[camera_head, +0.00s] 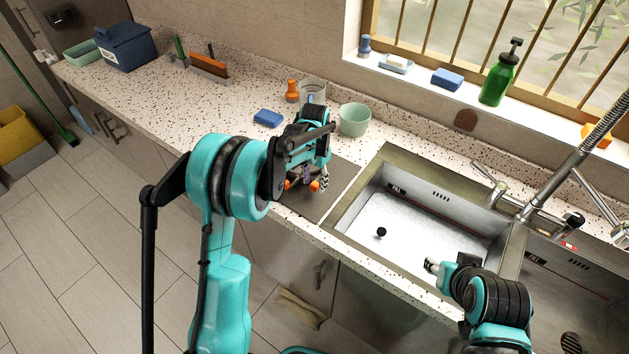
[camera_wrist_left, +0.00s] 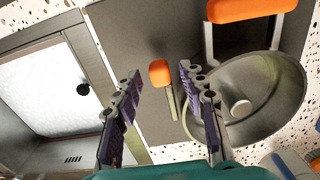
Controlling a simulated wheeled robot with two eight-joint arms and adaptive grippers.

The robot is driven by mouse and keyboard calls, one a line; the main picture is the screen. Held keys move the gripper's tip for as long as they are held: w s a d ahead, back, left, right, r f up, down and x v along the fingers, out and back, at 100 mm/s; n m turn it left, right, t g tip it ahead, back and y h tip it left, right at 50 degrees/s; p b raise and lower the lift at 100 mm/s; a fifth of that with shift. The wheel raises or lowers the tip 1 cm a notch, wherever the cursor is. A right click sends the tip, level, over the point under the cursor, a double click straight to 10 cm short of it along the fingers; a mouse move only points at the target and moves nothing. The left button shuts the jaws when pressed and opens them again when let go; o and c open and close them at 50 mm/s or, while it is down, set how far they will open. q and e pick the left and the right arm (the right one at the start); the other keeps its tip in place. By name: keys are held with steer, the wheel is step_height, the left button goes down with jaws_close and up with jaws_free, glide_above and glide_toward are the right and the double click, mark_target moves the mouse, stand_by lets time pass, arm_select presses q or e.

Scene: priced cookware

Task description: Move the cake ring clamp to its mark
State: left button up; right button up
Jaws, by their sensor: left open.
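A round grey metal piece (camera_wrist_left: 262,108) with a wide orange handle (camera_wrist_left: 265,8) lies at the right in the left wrist view. A small orange grip (camera_wrist_left: 160,72) on a thin metal stem is beside it. I take these for the cake ring clamp, but cannot tell whether they are joined. In the head view only orange bits (camera_head: 315,185) show under my left gripper (camera_head: 309,178). Its open fingers, also in the left wrist view (camera_wrist_left: 158,92), stand on either side of the small grip. My right gripper (camera_head: 431,265) is over the sink's front edge. I cannot make out the mark.
A dark grey mat (camera_head: 343,178) lies under the left gripper, beside the steel sink (camera_head: 425,222). A green cup (camera_head: 354,120), a blue sponge (camera_head: 268,118) and an orange-topped bottle (camera_head: 292,91) stand behind it. The counter to the left is mostly clear.

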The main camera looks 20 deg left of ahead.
arm_select(q)
jaws_close()
